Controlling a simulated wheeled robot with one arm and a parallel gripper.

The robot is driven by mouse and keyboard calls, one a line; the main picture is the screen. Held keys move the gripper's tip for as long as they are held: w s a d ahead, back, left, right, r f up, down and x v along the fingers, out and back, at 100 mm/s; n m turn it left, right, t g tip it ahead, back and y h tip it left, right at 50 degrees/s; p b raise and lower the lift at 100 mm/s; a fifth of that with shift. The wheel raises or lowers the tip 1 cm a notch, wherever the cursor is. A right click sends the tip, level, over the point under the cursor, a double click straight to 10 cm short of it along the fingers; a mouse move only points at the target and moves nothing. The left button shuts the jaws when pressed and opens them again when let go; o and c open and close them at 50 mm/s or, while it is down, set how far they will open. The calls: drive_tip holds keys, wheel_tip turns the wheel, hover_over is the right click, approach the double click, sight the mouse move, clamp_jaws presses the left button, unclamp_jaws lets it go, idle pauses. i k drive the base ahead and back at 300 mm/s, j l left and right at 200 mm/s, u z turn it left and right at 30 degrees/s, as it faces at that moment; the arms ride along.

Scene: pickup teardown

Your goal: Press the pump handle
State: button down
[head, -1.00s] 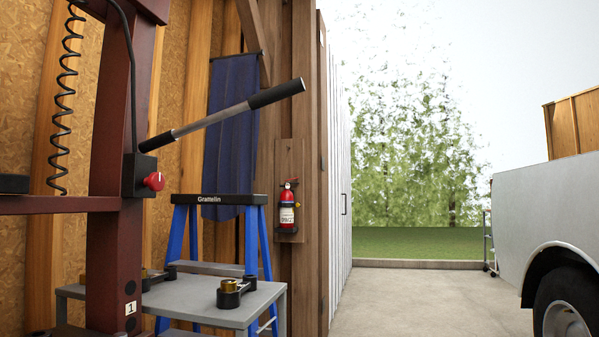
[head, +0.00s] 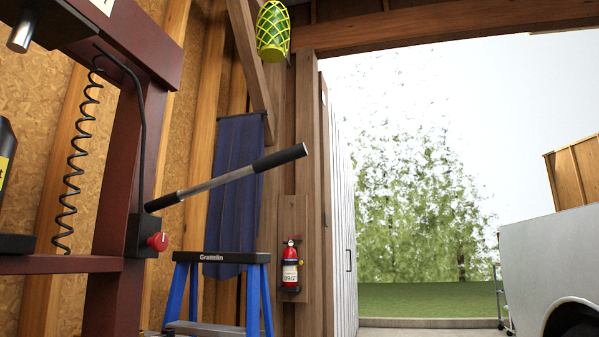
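The pump handle (head: 226,179) is a silver bar with black grips at both ends. It slants up to the right from the dark red press frame (head: 121,155), with its free end raised. A black box (head: 144,236) with a red knob (head: 157,241) sits on the frame just below the handle's lower end. My gripper is not in the head view, so its place relative to the handle cannot be seen.
A blue stepladder (head: 220,268) stands behind the handle. A fire extinguisher (head: 290,267) hangs on a wooden post. A yellow-green caged lamp (head: 273,32) hangs above. A truck (head: 550,255) stands at right, beyond the open doorway.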

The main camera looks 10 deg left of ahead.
sight(293, 152)
drive_tip(key=l+u, duration=0.1)
drive_tip(key=u, duration=0.3)
drive_tip(key=k+u, duration=0.15)
drive_tip(key=u, duration=0.2)
drive_tip(key=l+u, duration=0.1)
drive_tip(key=u, duration=0.3)
drive_tip(key=k+u, duration=0.15)
drive_tip(key=u, duration=0.2)
